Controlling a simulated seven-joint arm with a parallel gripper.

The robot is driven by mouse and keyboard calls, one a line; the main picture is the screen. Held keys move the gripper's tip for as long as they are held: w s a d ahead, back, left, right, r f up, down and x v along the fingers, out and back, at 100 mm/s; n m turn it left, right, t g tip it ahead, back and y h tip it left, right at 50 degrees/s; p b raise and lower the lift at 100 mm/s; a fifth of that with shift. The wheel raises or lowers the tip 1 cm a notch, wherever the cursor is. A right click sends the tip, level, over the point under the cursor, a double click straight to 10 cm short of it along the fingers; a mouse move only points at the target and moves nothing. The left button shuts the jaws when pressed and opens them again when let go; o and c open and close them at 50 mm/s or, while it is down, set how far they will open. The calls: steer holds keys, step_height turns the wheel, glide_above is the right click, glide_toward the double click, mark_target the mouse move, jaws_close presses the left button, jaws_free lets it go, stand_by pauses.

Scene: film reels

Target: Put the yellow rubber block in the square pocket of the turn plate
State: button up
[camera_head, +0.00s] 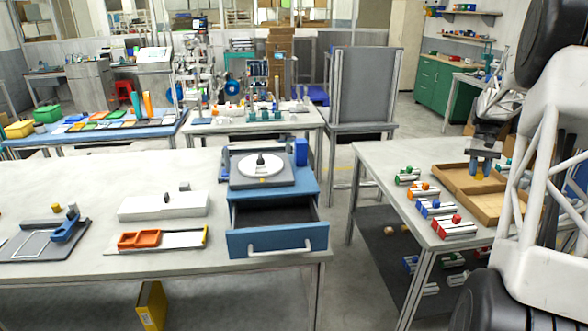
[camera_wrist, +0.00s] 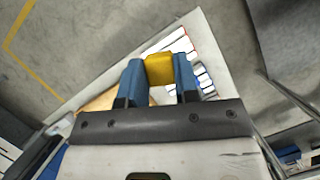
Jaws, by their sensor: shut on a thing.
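My gripper (camera_head: 481,169) has blue fingers and hangs above the cardboard trays on the right table. In the wrist view (camera_wrist: 159,68) its fingers are shut on the yellow rubber block (camera_wrist: 160,67), which sits between the tips. In the head view the block is mostly hidden by the fingers. The turn plate (camera_head: 247,172) is a white disc in a grey housing on top of the blue drawer unit, far to the left of my gripper. A dark knob stands near its middle. The square pocket is too small to make out.
The blue drawer (camera_head: 266,241) below the plate is open and looks empty. Cardboard trays (camera_head: 456,180) and rows of coloured-ended parts (camera_head: 437,208) lie on the right table. A floor gap separates the tables. An orange tray (camera_head: 150,240) and white box (camera_head: 163,207) stand left of the drawer.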

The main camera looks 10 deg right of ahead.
steer(key=w+a+r+n+t+h, duration=0.1)
steer(key=w+a+r+n+h, duration=0.1)
steer(key=a+n, duration=0.75)
steer(key=w+a+r+n+t+h, duration=0.15)
steer(key=a+n, duration=0.35)
steer(key=a, duration=0.9)
steer(key=w+a+r+n+t+h, duration=0.1)
steer(key=w+a+n+h, duration=0.2)
steer(key=a+n, duration=0.6)
steer(key=s+a+r+n+t+y, duration=0.1)
steer(key=s+a+n, duration=0.2)
steer(key=a, duration=0.7)
steer(key=s+a+r+n+t+y, duration=0.1)
steer(key=s+a+n+t+y, duration=0.1)
steer(key=a+n, duration=0.6)
steer(key=s+a+n+t+y, duration=0.1)
steer(key=s+a+n, duration=0.3)
steer(key=a, duration=0.9)
steer(key=shift+a+r+n+t+y, duration=0.35)
steer(key=shift+n+t, duration=0.3)
steer(key=shift+n, duration=0.5)
steer(key=shift+w+d, duration=0.1)
steer(key=shift+w, duration=0.05)
glide_above(261, 161)
steer(key=s, duration=0.3)
steer(key=shift+w+f, duration=0.2)
steer(key=shift+f, duration=0.5)
